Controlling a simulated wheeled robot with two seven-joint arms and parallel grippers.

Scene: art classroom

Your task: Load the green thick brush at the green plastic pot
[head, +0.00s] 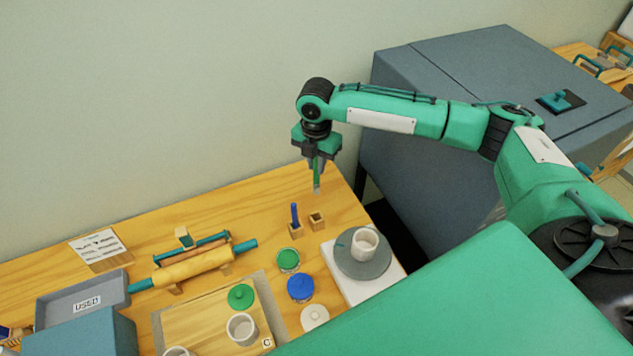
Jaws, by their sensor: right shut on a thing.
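My right gripper (316,163) points down above the back right of the table, shut on the green brush (317,183). The brush hangs upright with its pale tip downward; the tip looks close above the table, but I cannot tell the gap. The green plastic pot (288,261) stands nearer the front, below and left of the gripper in the picture, with green showing at its top. My left gripper is not in view.
A blue brush stands in a small wooden block (296,230), beside an empty-looking block (317,221). A blue-topped pot (300,288) and a white-topped pot (315,317) stand near the green pot. A white cup (364,243) sits on a grey disc (350,266). A rolling pin (195,268) lies left.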

